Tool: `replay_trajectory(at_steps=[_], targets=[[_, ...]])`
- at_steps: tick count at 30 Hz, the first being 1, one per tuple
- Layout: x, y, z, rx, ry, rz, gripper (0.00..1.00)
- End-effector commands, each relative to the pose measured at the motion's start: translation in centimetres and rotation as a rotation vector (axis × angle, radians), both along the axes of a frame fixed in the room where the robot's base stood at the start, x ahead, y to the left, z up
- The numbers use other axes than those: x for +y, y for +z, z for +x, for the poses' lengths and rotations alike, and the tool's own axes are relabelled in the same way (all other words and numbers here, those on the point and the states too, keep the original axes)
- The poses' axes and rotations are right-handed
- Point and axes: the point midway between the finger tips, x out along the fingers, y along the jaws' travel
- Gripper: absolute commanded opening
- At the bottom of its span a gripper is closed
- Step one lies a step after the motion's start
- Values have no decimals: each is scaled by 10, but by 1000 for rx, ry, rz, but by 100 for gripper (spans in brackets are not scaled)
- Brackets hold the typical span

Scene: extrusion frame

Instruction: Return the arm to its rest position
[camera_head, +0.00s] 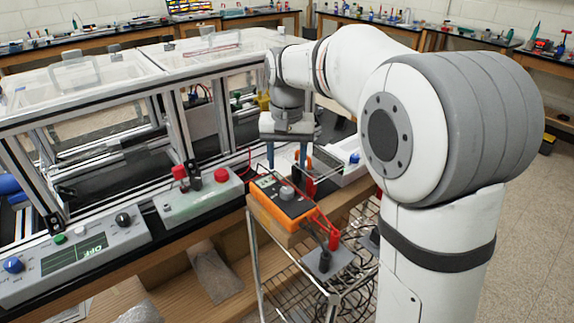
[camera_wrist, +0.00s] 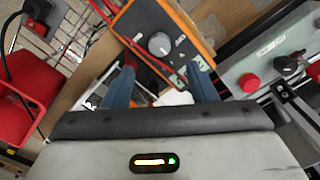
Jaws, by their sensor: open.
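My gripper (camera_head: 287,155) hangs down from my bent arm with its two blue fingers apart, beside and above the orange multimeter. It also shows in the wrist view (camera_wrist: 160,85), where the fingers are spread with nothing held between them. The orange multimeter (camera_head: 262,207) has a dark face and a grey dial, and it lies at the top of a wire rack. It also shows in the wrist view (camera_wrist: 185,22) just beyond the fingertips. Red leads run from it. My white arm fills the right side of the head view.
An extrusion frame (camera_head: 175,110) with clear panels stands at left. A control box with red knobs (camera_head: 205,200) and a panel with a green display (camera_head: 75,258) sit along its front. The wire rack (camera_head: 290,265) is below the meter. Clear floor (camera_head: 535,240) lies at right.

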Motion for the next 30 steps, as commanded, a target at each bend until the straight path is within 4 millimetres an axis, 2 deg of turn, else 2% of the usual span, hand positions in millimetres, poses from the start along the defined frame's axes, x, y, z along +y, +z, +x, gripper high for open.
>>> replay_trajectory(at_steps=[8,11,14,20,27,30], targets=[[0,0,0,0,0,0,52],[-11,2,-14,-14,3,3,52],[-29,3,-38,-41,11,7,52],[-68,-8,-104,-107,34,9,52],[-100,-37,-181,-185,62,0,52],[-107,-50,-203,-206,71,-6,52]])
